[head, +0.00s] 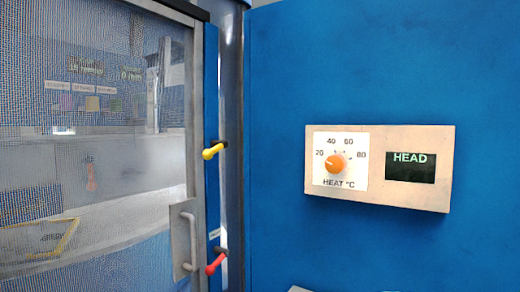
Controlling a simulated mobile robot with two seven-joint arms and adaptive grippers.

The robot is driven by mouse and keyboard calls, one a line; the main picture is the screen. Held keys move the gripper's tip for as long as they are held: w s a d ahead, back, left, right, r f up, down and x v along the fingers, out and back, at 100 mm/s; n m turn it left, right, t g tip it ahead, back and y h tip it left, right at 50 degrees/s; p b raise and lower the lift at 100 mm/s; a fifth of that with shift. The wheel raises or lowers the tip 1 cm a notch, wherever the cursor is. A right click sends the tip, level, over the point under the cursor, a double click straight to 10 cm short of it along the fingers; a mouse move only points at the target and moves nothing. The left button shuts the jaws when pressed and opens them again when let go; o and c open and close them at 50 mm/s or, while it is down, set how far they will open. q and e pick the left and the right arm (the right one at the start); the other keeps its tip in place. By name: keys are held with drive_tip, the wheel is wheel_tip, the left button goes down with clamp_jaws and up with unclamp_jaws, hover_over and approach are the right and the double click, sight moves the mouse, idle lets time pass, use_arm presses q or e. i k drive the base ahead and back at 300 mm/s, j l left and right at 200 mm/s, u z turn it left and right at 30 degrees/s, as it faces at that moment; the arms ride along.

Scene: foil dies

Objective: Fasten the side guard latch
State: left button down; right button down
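The side guard (95,150) is a mesh panel in a grey frame, filling the left of the head view. A grey handle (186,240) is on a plate at its right edge. On the blue post beside the frame are two small levers. The upper lever (211,152) is yellow and points left and slightly down from a dark pivot. The lower lever (214,265) is red and points down and left from its pivot. I cannot tell which of them is the guard latch, or whether it is engaged. Neither of my grippers is in view.
A blue machine wall (380,60) fills the right. It carries a beige panel (375,192) with an orange heat knob (335,163) pointing left, near 20, and a dark display (410,168) reading HEAD. Small labels and coloured squares (92,103) show through the mesh.

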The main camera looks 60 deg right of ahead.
sight(217, 145)
drive_tip(key=z, duration=1.5)
